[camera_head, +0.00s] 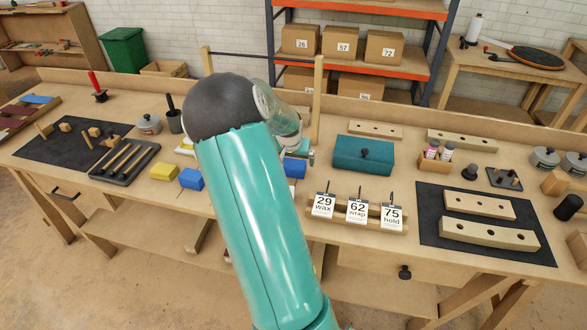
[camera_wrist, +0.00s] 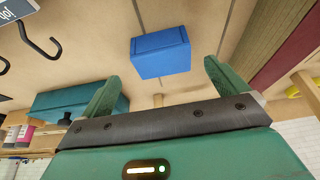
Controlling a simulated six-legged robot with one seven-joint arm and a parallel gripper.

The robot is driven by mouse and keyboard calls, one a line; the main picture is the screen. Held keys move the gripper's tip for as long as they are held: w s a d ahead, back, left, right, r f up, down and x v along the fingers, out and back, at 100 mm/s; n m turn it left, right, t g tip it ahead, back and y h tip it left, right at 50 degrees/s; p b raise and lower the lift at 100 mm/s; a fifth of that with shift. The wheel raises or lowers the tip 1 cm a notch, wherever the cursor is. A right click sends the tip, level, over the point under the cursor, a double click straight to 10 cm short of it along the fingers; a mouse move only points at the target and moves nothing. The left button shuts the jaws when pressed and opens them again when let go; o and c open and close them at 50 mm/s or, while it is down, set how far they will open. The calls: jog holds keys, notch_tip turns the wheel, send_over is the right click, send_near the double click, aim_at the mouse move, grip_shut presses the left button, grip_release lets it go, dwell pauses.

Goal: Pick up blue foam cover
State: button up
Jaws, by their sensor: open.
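A blue block (camera_wrist: 160,52), which looks like the blue foam cover, lies on the wooden bench top in the wrist view, just beyond my fingertips and between them sideways. In the head view a blue block (camera_head: 295,168) shows partly behind my arm, left of the teal box. Another blue block (camera_head: 191,179) lies left of my arm, so which one is the cover is not certain. My gripper (camera_wrist: 161,77) is open and empty, with its two green fingers wide apart. In the head view it is mostly hidden by my arm.
The teal box (camera_head: 364,154) stands right of the partly hidden block and also shows in the wrist view (camera_wrist: 55,104). Hanging cards (camera_head: 357,211) on hooks stand near the front. A yellow block (camera_head: 164,172) lies on the left. Maroon and green strips (camera_wrist: 290,45) lie on the right in the wrist view.

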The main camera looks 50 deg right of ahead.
aim_at(293, 165)
jog(key=x, duration=0.5)
jog(key=shift+w+a+f, duration=0.15)
jog(key=shift+c, duration=0.2)
jog(key=c, duration=1)
